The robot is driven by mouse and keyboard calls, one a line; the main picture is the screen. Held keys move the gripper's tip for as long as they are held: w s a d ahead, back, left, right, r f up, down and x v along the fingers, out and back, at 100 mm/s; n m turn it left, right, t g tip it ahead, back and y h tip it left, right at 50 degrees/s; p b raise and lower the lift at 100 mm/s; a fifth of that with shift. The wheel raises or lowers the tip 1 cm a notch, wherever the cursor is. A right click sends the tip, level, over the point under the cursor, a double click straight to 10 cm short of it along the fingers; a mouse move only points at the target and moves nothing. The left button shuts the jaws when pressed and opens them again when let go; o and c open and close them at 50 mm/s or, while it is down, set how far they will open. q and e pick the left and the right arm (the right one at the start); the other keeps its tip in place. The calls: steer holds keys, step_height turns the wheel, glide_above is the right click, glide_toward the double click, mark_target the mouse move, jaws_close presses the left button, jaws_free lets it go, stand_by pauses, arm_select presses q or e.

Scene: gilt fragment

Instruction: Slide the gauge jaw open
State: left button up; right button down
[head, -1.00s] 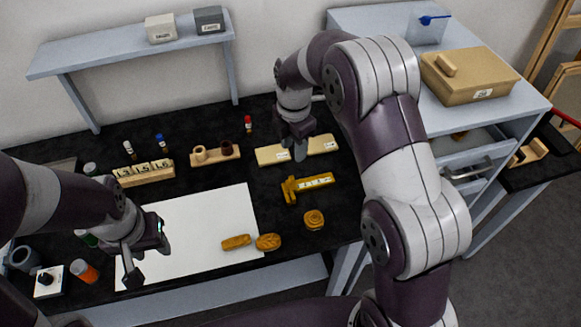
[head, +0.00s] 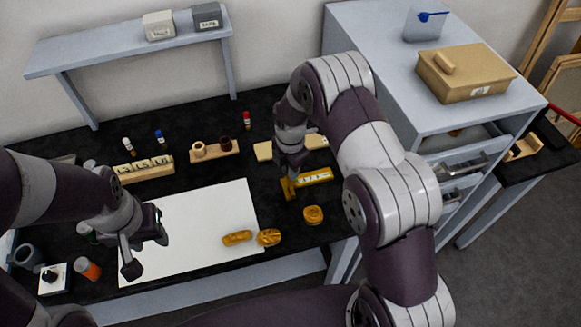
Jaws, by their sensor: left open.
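The yellow gauge (head: 316,177) lies on the black bench, with a pale scale strip along its bar. Its jaw end (head: 289,188) points toward the front at the left. My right gripper (head: 291,173) points down over the gauge's left end and partly hides it. I cannot tell whether its fingers touch the gauge or how far apart they are. My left gripper (head: 146,252) is open and empty over the left part of the white sheet (head: 200,215).
Two gold fragments (head: 237,238) lie at the sheet's right edge, and a round gold piece (head: 313,215) sits in front of the gauge. A pale wooden block (head: 264,151) lies behind my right gripper. A grey drawer cabinet (head: 400,110) stands at right.

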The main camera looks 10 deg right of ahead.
steer(key=shift+w+d, duration=0.15)
steer(key=shift+d, duration=1.1)
steer(key=shift+a, duration=0.1)
steer(key=c, duration=1.1)
jaws_free()
steer(key=shift+r+b, duration=1.2)
steer(key=shift+r, duration=5.15)
